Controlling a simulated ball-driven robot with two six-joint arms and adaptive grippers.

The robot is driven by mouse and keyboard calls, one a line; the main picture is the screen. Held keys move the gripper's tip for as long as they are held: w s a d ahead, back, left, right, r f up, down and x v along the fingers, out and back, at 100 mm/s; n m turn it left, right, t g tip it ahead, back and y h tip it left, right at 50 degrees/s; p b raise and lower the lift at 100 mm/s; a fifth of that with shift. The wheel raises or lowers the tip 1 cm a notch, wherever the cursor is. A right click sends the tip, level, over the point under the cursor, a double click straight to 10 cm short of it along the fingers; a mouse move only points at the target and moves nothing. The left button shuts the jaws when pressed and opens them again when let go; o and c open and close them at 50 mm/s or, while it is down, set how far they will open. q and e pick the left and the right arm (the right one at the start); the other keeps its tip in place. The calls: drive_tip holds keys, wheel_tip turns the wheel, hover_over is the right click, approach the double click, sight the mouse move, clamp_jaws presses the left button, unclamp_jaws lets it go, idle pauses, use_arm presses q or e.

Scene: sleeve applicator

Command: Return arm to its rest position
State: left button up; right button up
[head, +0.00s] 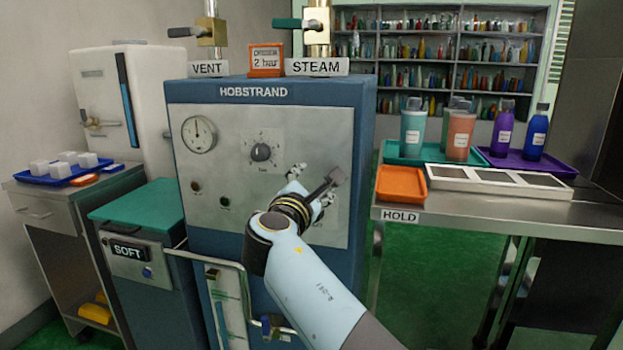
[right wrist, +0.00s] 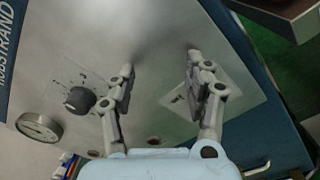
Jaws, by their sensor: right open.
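My right arm (head: 310,275) comes in from the lower right and reaches up in front of the blue HOBSTRAND cabinet (head: 330,95). Its gripper (head: 318,175) stands before the right half of the grey panel (head: 240,210). In the right wrist view the gripper (right wrist: 160,63) has its two fingers apart with nothing between them. The panel (right wrist: 150,30) lies behind the fingers. A pale plate (right wrist: 225,88) on it is partly hidden by the right-hand finger. I cannot tell whether a fingertip touches the panel. My left gripper is not in view.
The panel carries a gauge (head: 199,134) and a black knob (head: 261,152). VENT (head: 208,69) and STEAM (head: 317,67) valves stand on top. The SOFT unit (head: 130,250) is at left. The HOLD table (head: 470,210) at right bears an orange tray (head: 401,184), cups and bottles.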

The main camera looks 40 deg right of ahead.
drive_tip(key=shift+s+a+r, duration=0.1)
drive_tip(key=shift+r, duration=0.9)
